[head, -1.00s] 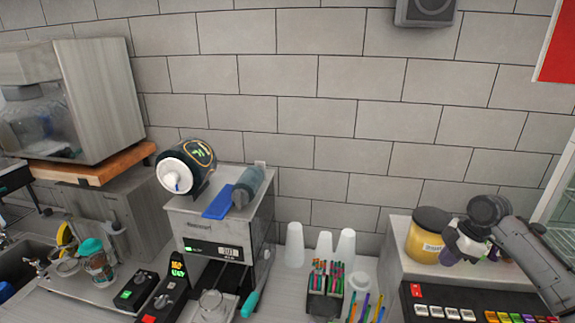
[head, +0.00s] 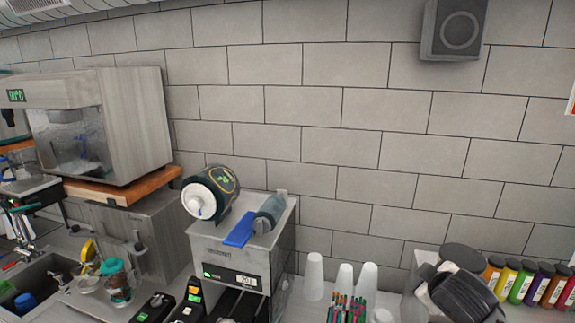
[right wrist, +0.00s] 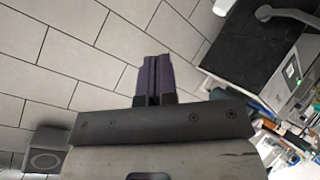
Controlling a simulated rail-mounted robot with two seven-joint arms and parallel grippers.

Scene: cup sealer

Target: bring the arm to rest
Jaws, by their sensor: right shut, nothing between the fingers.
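My right arm shows in the head view as a dark link at the lower right, in front of the jars. Its fingers cannot be made out there. In the right wrist view my right gripper (right wrist: 152,80) is shut, its two dark purple fingers side by side with nothing between them. It is up in the air with the tiled wall behind it. My left gripper is not in view.
Upside-down white cups (head: 314,277) and several colored straws (head: 346,310) stand right of the sealer. A row of colored jars (head: 524,283) is at the far right. A glass-fronted machine (head: 130,125) stands left on a wooden board (head: 115,190). A speaker (head: 453,30) hangs on the wall.

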